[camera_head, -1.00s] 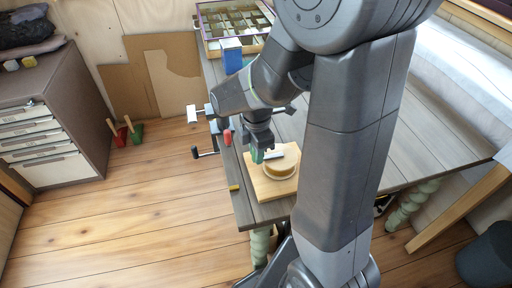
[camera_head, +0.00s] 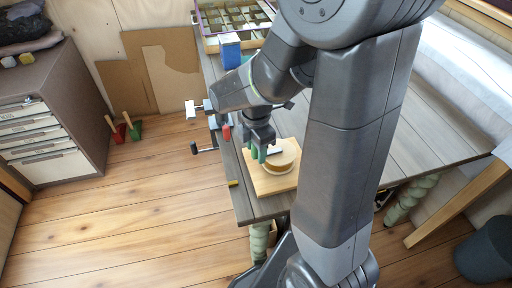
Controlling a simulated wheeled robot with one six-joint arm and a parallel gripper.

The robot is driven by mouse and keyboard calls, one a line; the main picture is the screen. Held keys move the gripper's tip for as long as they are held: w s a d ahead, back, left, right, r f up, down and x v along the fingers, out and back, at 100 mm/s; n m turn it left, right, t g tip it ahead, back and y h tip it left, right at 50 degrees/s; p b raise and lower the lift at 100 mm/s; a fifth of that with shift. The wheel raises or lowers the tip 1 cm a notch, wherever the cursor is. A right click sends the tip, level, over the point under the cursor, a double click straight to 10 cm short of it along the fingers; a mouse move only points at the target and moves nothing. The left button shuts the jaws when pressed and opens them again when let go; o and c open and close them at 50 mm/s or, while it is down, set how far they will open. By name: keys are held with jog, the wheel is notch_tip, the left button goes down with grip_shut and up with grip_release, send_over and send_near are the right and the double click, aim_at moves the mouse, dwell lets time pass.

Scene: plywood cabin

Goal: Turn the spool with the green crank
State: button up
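The spool (camera_head: 284,162) is a round tan drum with a pale base, lying on a light wooden board (camera_head: 262,183) on the table. A thin crank arm (camera_head: 275,151) lies across its top. The green crank handle (camera_head: 262,155) stands at the arm's left end, at the spool's left edge. My gripper (camera_head: 259,148) points down at the green handle from above and is at or around it. The fingers are small and dark, so their grip on the handle is unclear. My arm covers the table right of the spool.
The grey plank table (camera_head: 425,125) also holds a blue box (camera_head: 231,54) and a compartment tray (camera_head: 240,20) at the back. A clamp with a red part (camera_head: 226,132) sits at the table's left edge.

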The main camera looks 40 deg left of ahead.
notch_tip(320, 180, up, 14)
jog(key=shift+p, duration=0.4)
jog(key=shift+f, duration=0.2)
dwell(0.5)
notch_tip(320, 180, down, 14)
jog(key=shift+r+b, duration=0.15)
jog(key=shift+b, duration=0.25)
jog(key=shift+r, duration=0.15)
jog(key=shift+f, duration=0.35)
jog(key=shift+w+a+r+m, duration=0.15)
jog(key=shift+a+m, duration=0.05)
jog(key=shift+m, duration=0.1)
jog(key=shift+w+a+m, duration=0.15)
jog(key=shift+m, duration=0.35)
dwell(0.9)
dwell(0.4)
